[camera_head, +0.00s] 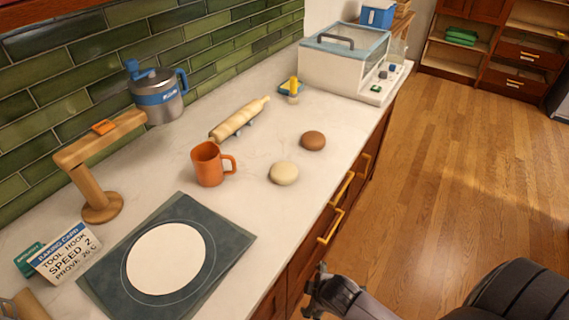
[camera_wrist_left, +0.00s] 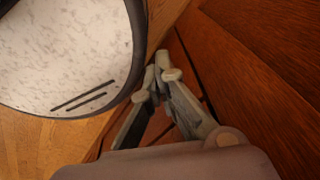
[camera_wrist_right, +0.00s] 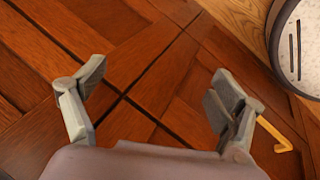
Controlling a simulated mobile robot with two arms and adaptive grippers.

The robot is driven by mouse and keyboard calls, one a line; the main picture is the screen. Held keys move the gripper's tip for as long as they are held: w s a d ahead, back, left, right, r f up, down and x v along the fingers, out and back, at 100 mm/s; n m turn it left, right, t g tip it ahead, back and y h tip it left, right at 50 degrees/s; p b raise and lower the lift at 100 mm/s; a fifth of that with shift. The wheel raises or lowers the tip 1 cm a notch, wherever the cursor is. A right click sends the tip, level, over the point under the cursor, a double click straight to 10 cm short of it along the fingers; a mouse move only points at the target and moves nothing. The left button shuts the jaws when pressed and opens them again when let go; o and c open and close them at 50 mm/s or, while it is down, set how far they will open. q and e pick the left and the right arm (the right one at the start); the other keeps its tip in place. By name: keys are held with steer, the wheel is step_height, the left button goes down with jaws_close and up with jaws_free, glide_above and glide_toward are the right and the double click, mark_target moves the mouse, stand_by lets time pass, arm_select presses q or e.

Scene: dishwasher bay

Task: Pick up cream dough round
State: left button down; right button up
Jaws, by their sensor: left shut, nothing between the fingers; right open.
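The cream dough round (camera_head: 284,173) lies on the white counter, right of the orange mug and near the front edge. A brown dough round (camera_head: 313,140) lies just behind it to the right. My right gripper (camera_head: 322,290) is low in front of the cabinets, below the counter edge and well apart from the dough. In the right wrist view it (camera_wrist_right: 158,80) is open and empty, facing the wooden cabinet fronts. My left gripper (camera_wrist_left: 164,70) is shut and empty beside the dark wood in the left wrist view. It is not seen in the head view.
An orange mug (camera_head: 207,164) stands left of the cream dough. A rolling pin (camera_head: 239,119) lies behind. A dark mat (camera_head: 230,238) with a pale disc (camera_head: 165,259) is nearer. Yellow handles (camera_head: 330,227) stick out from the cabinets. Floor to the right is clear.

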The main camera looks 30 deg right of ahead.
step_height(320, 180, up, 19)
steer(key=a+n+t+p, duration=0.2)
steer(key=n+p, duration=0.1)
steer(key=n, duration=0.1)
steer(key=w+d+r+n+t, duration=0.25)
steer(key=w+r+n, duration=0.3)
steer(key=n, duration=0.55)
steer(key=w+d+r+n+t, duration=0.25)
steer(key=w+r+n, duration=0.3)
steer(key=n, duration=0.55)
steer(key=p, duration=0.2)
glide_toward(278, 166)
steer(key=shift+w+a+r, duration=0.1)
steer(key=shift+w, duration=0.15)
steer(key=shift+m, duration=0.3)
steer(key=x, duration=0.4)
steer(key=shift+d+p, duration=0.25)
steer(key=shift+p, duration=0.1)
steer(key=shift+w+f, duration=0.45)
steer(key=shift+w, duration=0.15)
arm_select(q)
step_height(278, 166, up, 7)
steer(key=s+d, duration=0.1)
steer(key=shift+d+f, duration=0.2)
steer(key=shift+d, duration=0.15)
steer(key=shift+s, duration=0.1)
